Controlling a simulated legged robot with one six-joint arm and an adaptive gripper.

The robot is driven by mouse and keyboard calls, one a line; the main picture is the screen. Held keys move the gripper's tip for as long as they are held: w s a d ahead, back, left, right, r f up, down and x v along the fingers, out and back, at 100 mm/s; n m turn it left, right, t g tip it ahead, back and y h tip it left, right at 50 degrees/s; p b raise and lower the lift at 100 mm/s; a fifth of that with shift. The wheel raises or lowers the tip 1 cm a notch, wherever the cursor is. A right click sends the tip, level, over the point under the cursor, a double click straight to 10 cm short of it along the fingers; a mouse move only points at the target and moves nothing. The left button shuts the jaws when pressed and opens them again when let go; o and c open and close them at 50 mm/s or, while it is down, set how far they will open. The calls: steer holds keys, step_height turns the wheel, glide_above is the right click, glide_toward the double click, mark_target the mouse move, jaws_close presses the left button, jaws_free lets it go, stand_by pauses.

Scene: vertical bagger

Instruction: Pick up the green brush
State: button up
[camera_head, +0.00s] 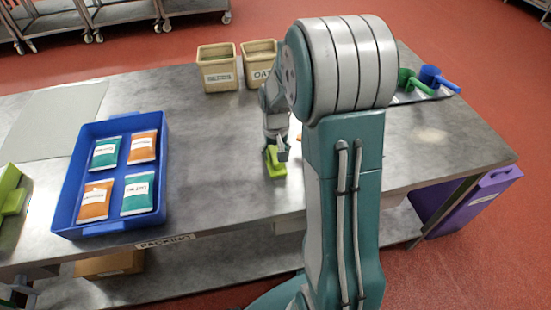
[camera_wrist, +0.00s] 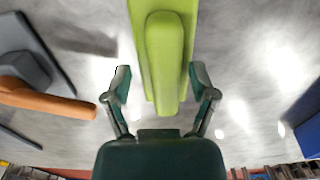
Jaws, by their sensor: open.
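The lime green brush (camera_head: 279,167) lies on the grey metal table in the head view, at my gripper (camera_head: 276,143). In the wrist view the brush (camera_wrist: 165,50) runs down from the top edge, its rounded handle end lying between the two fingers of my gripper (camera_wrist: 161,82). The fingers are open, one on each side of the handle, with a visible gap to each. The brush's far end is cut off in the wrist view, and my arm hides part of the table around it in the head view.
A blue tray (camera_head: 160,196) with orange and teal packets stands left. Two beige bins (camera_head: 217,76) stand at the back. A green scoop (camera_head: 414,82) and a blue scoop (camera_head: 437,78) lie right. An orange-handled tool (camera_wrist: 45,102) lies left in the wrist view.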

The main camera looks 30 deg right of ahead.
steer(key=shift+a, duration=0.15)
steer(key=shift+a, duration=0.3)
jaws_close()
steer(key=shift+d, duration=0.2)
steer(key=shift+r, duration=0.1)
steer(key=shift+r, duration=0.55)
steer(key=d+r, duration=1.1)
steer(key=d, duration=0.3)
steer(key=shift+w+r, duration=0.15)
steer(key=shift+r, duration=0.25)
